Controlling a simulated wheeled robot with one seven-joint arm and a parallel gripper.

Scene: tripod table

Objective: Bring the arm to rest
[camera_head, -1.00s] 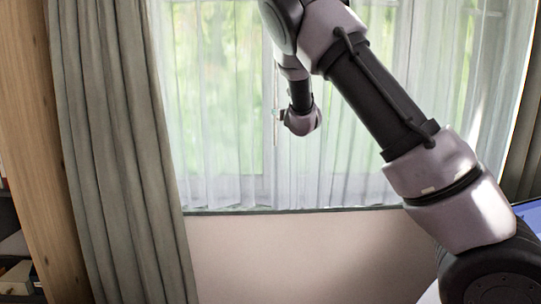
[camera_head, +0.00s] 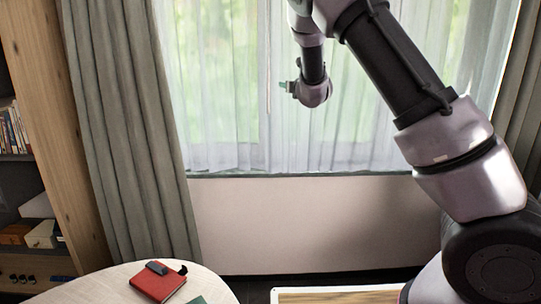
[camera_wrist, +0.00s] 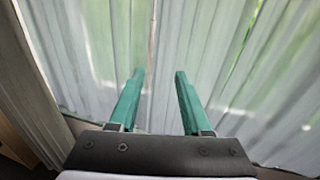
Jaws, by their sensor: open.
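My gripper (camera_wrist: 159,75) shows in the wrist view with its two green fingers apart and nothing between them. Sheer curtains fill the view beyond the fingers. In the head view my gripper (camera_head: 284,87) is small, at the end of my raised and bent arm, in front of the window. Its fingers point left there, and it is well above the table and apart from everything on it.
A round pale table (camera_head: 100,286) stands at the lower left with a red notebook (camera_head: 157,284), a dark small object on it, and a green item (camera_head: 197,300). A bookshelf (camera_head: 25,215) is at far left. A grey curtain (camera_head: 130,130) hangs beside the window.

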